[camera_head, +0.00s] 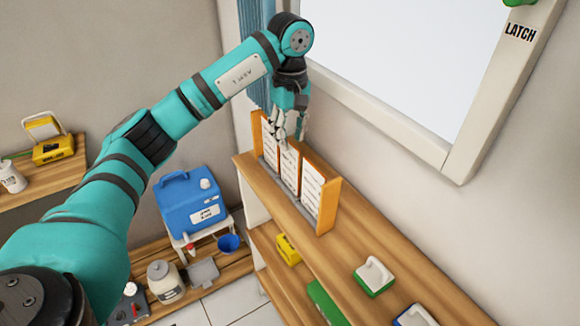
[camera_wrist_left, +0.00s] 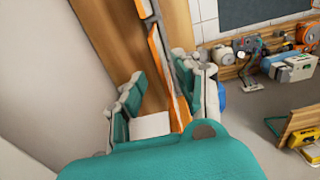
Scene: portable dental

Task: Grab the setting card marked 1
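Three white cards with orange edges stand in a rack (camera_head: 328,207) on the wooden shelf: a left card (camera_head: 268,142), a middle card (camera_head: 289,170) and a right card (camera_head: 311,192). Their print is too small to read, so I cannot tell which is marked 1. My left gripper (camera_head: 284,137) is at the upper edge of the rack, by the left and middle cards. In the left wrist view its fingers (camera_wrist_left: 168,92) are spread, with the orange-edged rack and a white surface (camera_wrist_left: 150,125) between them. I cannot tell whether they touch a card. My right gripper is not in view.
The wall and the window frame marked LATCH (camera_head: 455,155) rise close behind the rack. A white-and-green block (camera_head: 374,278) lies farther right on the shelf (camera_head: 355,235). A blue container (camera_head: 190,205) stands lower left. The shelf right of the rack is mostly clear.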

